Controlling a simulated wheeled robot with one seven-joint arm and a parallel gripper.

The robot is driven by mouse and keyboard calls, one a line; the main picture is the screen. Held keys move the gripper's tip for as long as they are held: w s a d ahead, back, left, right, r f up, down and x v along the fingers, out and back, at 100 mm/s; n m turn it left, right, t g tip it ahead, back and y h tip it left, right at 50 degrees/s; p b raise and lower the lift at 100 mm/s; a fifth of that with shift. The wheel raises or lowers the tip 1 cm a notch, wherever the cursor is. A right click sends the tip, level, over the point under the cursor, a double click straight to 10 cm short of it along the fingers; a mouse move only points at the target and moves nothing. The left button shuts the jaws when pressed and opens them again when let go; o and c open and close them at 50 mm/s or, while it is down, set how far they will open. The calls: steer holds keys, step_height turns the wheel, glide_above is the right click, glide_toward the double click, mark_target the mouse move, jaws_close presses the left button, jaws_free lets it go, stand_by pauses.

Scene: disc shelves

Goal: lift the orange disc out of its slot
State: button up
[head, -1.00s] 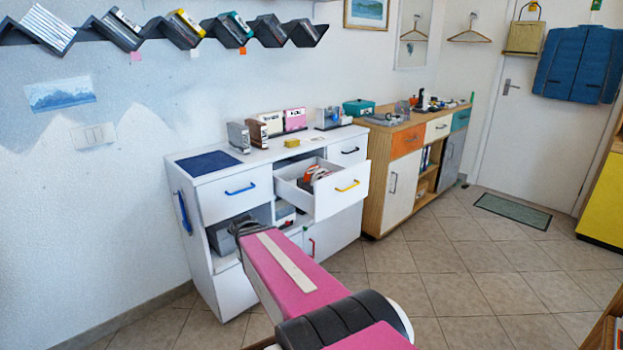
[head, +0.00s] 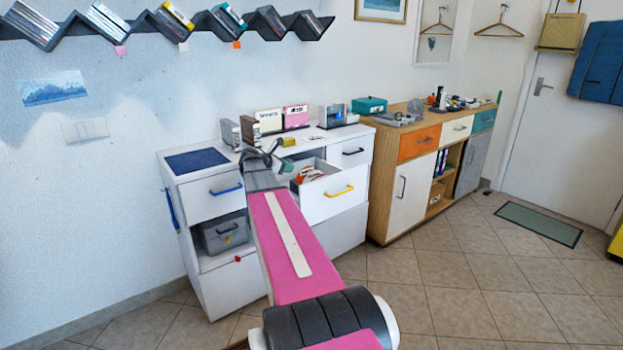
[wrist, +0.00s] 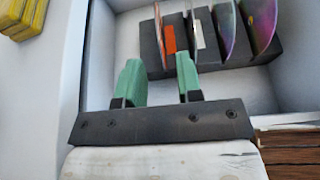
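The orange disc (wrist: 168,38) stands on edge in a slot of a black rack (wrist: 235,55) inside the open drawer, in the wrist view. In the head view a small orange patch (head: 307,173) shows in the drawer; I cannot tell its shape there. My gripper (wrist: 159,78) is open with nothing between its green fingers. It is over the drawer, on the near side of the rack, apart from the disc. The orange disc lies ahead of the gap between the fingers. In the head view a green fingertip (head: 287,166) shows beside the drawer's left part.
Several other discs stand in the rack, including an iridescent one (wrist: 226,28) right of the orange disc. The drawer's front (head: 335,195) sticks out with a yellow handle. A yellow block (wrist: 22,18) lies on the cabinet top (head: 205,178), near boxes and a blue mat (head: 203,160).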

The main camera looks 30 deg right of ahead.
steer(key=x, duration=1.1)
steer(key=shift+w+d+r, duration=0.25)
steer(key=shift+d+r, duration=0.05)
steer(key=shift+d, duration=0.1)
jaws_close()
